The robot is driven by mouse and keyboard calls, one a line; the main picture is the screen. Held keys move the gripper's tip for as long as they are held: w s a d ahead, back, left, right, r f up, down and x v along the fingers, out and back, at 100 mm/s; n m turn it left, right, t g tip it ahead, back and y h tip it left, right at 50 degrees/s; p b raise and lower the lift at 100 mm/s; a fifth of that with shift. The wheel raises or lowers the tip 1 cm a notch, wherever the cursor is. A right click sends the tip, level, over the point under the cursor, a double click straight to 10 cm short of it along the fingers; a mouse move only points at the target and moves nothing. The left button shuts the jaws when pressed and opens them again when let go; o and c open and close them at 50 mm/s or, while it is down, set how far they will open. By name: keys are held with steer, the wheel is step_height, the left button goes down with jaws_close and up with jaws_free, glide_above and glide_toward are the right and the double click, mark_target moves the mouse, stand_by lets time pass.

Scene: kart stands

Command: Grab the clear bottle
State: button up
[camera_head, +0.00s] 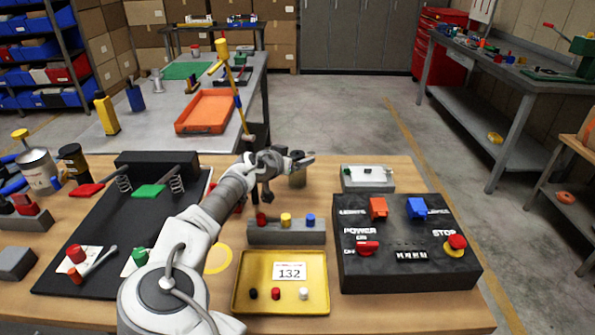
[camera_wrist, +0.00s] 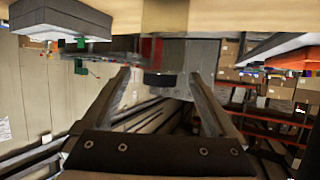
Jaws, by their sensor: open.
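The clear bottle (camera_head: 297,179) stands on the wooden table just past my gripper, looking greyish and see-through. My gripper partly hides it in the head view. In the wrist view, which is upside down, the bottle (camera_wrist: 178,53) has a dark cap and shows between and beyond the fingertips. My gripper (camera_head: 287,174) is open with its fingers pointing toward the bottle. Both fingers show spread apart in the wrist view (camera_wrist: 160,76), with nothing clearly held. I cannot tell whether either finger touches the bottle.
A grey block with red, yellow and blue pegs (camera_head: 286,233) lies in front of the bottle. A grey box (camera_head: 368,181) is to its right, with a black control panel (camera_head: 405,265) nearer. A yellow tray (camera_head: 240,300) is at the front. Black board (camera_head: 115,255) lies left.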

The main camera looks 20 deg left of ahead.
steer(key=shift+x, duration=0.8)
steer(key=shift+c, duration=0.3)
steer(key=shift+s, duration=0.1)
steer(key=c, duration=1.4)
